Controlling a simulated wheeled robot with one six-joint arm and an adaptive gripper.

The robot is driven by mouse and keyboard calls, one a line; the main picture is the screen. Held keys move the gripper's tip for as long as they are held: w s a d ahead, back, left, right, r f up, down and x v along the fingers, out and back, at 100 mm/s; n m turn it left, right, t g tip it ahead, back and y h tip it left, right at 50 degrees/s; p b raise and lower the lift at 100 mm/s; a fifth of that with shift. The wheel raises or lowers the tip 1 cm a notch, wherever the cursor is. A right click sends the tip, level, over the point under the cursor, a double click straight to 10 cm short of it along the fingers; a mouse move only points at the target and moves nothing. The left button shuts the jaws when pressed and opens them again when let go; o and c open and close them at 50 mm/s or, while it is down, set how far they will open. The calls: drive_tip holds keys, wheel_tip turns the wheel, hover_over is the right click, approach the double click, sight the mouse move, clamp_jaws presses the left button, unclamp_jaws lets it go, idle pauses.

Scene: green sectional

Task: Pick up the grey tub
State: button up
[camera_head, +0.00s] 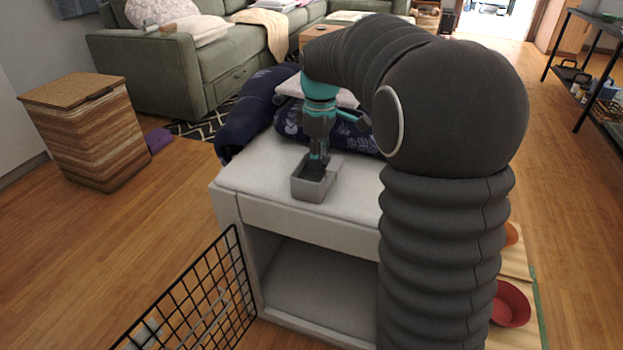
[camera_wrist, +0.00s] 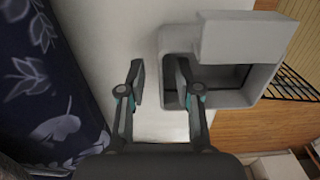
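The grey tub (camera_head: 311,191) is a small open-topped box standing near the front edge of the white cabinet top (camera_head: 350,190). In the wrist view the tub (camera_wrist: 240,40) fills the upper right, and its near side wall shows between my fingers. My gripper (camera_head: 318,158) points down at the tub. In the wrist view my gripper (camera_wrist: 161,80) is open, with the right finger over the tub's opening and the left finger outside, above the white top. A gap shows between the left finger and the wall. Whether the right finger touches the wall is unclear.
Dark blue patterned cloth (camera_head: 250,108) lies behind the tub and along the left in the wrist view. A black wire rack (camera_head: 195,305) stands at the cabinet's front left. A red bowl (camera_head: 511,304) sits to the right.

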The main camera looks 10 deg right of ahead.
clamp_jaws()
idle(0.3)
drive_tip(key=shift+r, duration=0.5)
drive_tip(key=r, duration=0.3)
drive_tip(key=shift+s+d+r, duration=0.2)
drive_tip(key=shift+d+r, duration=0.15)
drive_tip(key=shift+d, duration=0.05)
drive_tip(key=s+d+r, duration=0.5)
drive_tip(key=d+r, duration=0.1)
drive_tip(key=d, duration=0.3)
drive_tip(key=shift+s+r, duration=0.15)
drive_tip(key=shift+s, duration=0.15)
drive_tip(key=shift+d, duration=0.1)
